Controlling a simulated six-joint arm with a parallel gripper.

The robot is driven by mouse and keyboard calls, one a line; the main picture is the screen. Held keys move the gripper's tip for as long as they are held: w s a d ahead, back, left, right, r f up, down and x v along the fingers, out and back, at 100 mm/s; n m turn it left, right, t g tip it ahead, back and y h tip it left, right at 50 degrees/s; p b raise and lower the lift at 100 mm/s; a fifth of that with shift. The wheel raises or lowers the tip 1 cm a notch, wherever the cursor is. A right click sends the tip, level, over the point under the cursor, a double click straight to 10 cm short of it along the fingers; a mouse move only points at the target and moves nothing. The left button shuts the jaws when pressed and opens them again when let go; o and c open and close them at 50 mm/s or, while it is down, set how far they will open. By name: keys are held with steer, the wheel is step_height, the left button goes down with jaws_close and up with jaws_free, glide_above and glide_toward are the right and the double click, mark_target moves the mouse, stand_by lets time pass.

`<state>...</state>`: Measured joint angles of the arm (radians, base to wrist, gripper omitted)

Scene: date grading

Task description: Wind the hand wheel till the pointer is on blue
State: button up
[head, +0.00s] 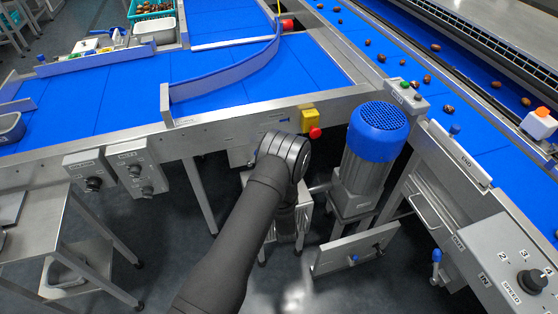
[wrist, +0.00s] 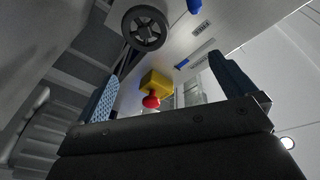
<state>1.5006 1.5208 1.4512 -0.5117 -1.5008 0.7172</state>
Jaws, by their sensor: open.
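A dark round wheel with a hub, which looks like the hand wheel (wrist: 145,27), shows at the top of the wrist view on a grey metal face. It lies beyond and above my gripper (wrist: 164,68), apart from the fingers. My gripper is open, with its two fingers spread wide and nothing between them. In the head view my arm hides the gripper and the wheel. Small label strips (wrist: 201,29) and a blue piece (wrist: 194,6) are right of the wheel. I cannot make out a pointer or a blue mark on a scale.
A yellow box (head: 309,117) with a red button (head: 315,132) is on the conveyor frame, close to my arm. A blue-capped motor (head: 379,133) stands to the right. Knob boxes (head: 90,172) hang at the left. Blue belts (head: 130,95) lie behind.

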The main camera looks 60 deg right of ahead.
steer(key=s+r+n+g+y, duration=0.1)
steer(key=s+r+n+y, duration=0.2)
steer(key=r+n+y, duration=0.55)
steer(key=w+d+f+h, duration=0.1)
steer(key=w+d+f, duration=0.2)
steer(key=d, duration=0.1)
steer(key=w+d+f+n+h, duration=0.1)
steer(key=w+d+f, duration=0.2)
steer(key=d, duration=0.1)
steer(key=w+d+f+n+h, duration=0.1)
steer(key=w+d+f, duration=0.2)
steer(key=w+d, duration=0.1)
steer(key=shift+w+d, duration=0.1)
steer(key=shift+d, duration=0.1)
steer(key=c, duration=1)
